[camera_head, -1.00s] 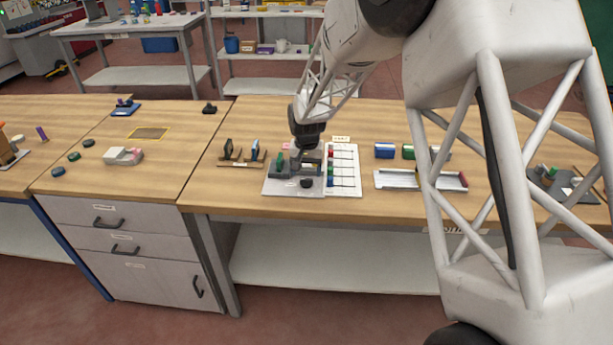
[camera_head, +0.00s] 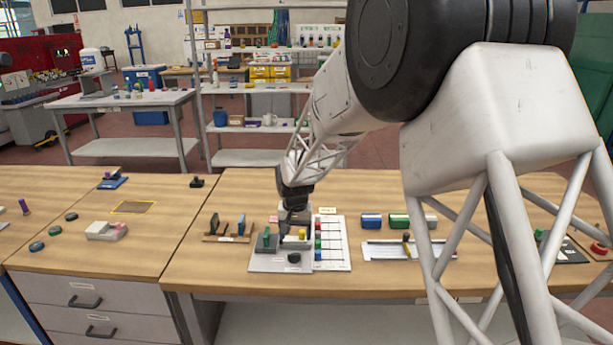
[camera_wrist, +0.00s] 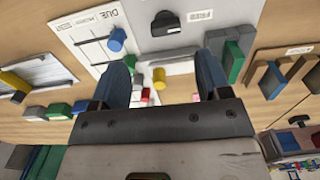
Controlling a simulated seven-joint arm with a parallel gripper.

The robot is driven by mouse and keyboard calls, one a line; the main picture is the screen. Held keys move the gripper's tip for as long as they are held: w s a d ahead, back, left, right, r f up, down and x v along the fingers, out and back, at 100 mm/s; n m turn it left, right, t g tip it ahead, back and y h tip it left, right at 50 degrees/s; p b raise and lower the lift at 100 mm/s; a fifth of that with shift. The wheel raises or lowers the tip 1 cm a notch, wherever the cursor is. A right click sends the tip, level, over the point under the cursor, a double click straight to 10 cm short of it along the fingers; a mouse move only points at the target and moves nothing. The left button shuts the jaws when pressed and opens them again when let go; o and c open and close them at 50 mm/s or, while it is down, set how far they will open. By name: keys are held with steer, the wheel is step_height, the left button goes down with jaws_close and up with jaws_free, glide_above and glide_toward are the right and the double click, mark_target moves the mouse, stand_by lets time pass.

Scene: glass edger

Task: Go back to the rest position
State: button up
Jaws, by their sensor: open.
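My gripper (camera_head: 293,222) is low over the grey edger fixture (camera_head: 268,265) on the workbench. The wrist view shows its two blue fingers (camera_wrist: 164,78) spread apart. A yellow cylinder (camera_wrist: 159,78) appears in the gap between them, with no finger touching it in that view. Part of the fixture is hidden behind my gripper in the head view. A black knob (camera_head: 294,257) sits at the fixture's front, and a green block (camera_head: 266,238) stands at its left.
A white board (camera_head: 335,262) with coloured pegs lies right of the fixture. A wooden rack (camera_head: 226,238) with upright pieces stands left. Blue (camera_head: 371,221) and green (camera_head: 398,221) blocks and a pale tray (camera_head: 385,251) are farther right. Bare wood lies behind the rack.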

steer(key=s+d+r+t, duration=0.1)
steer(key=s+d+r, duration=1.45)
steer(key=s, duration=0.35)
steer(key=s+d+r, duration=0.1)
steer(key=s+d, duration=0.3)
steer(key=s, duration=0.8)
steer(key=s+d+r+t, duration=0.1)
steer(key=s+d, duration=0.3)
steer(key=s, duration=0.9)
steer(key=shift+d+t, duration=0.3)
steer(key=shift+d, duration=0.05)
